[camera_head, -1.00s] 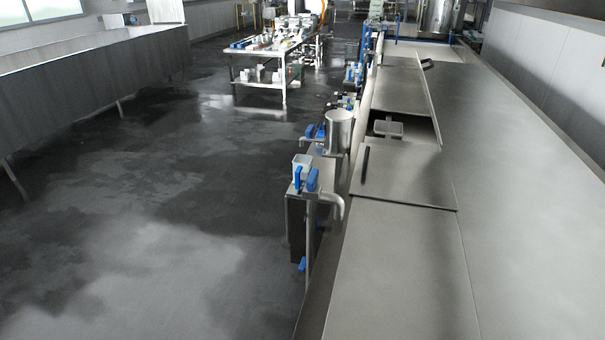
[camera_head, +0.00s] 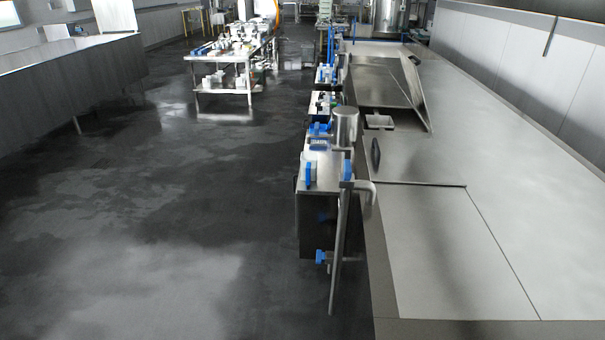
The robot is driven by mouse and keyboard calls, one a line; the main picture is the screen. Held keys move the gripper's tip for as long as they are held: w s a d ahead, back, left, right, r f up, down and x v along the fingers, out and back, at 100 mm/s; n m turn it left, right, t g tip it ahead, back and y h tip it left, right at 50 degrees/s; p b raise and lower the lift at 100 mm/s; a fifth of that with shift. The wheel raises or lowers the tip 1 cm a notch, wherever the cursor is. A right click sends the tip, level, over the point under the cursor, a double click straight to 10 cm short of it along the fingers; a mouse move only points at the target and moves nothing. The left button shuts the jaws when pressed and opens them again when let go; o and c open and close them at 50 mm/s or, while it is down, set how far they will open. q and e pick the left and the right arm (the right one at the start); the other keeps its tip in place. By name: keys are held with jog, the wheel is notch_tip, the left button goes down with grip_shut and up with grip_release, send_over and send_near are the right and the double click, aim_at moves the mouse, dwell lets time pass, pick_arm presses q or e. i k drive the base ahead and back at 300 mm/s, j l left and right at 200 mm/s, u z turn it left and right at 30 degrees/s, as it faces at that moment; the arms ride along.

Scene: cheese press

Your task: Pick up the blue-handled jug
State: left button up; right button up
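A grey metal cylindrical vessel (camera_head: 345,128) stands upright near the middle, above a narrow equipment stand beside the long metal vat. It may be the jug, but I cannot make out a blue handle on it. Blue parts (camera_head: 319,130) sit just to its left; I cannot tell whether they belong to it. Neither of my grippers is in view.
The stand (camera_head: 322,176) carries blue clamps and a bent pipe. The long vat with metal covers (camera_head: 415,157) fills the right. A worktable with several items (camera_head: 232,55) stands farther back. Wet dark floor (camera_head: 170,220) is open at the left.

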aim_at(309, 170)
jog(key=i+j+z, duration=0.15)
jog(key=j, duration=0.15)
jog(key=i+j+z, duration=0.15)
jog(key=j, duration=0.2)
jog(key=i+j+z, duration=0.15)
jog(key=j, duration=0.15)
jog(key=i+j+z, duration=0.15)
jog(key=j, duration=0.2)
jog(key=j+z, duration=0.15)
jog(key=j, duration=0.25)
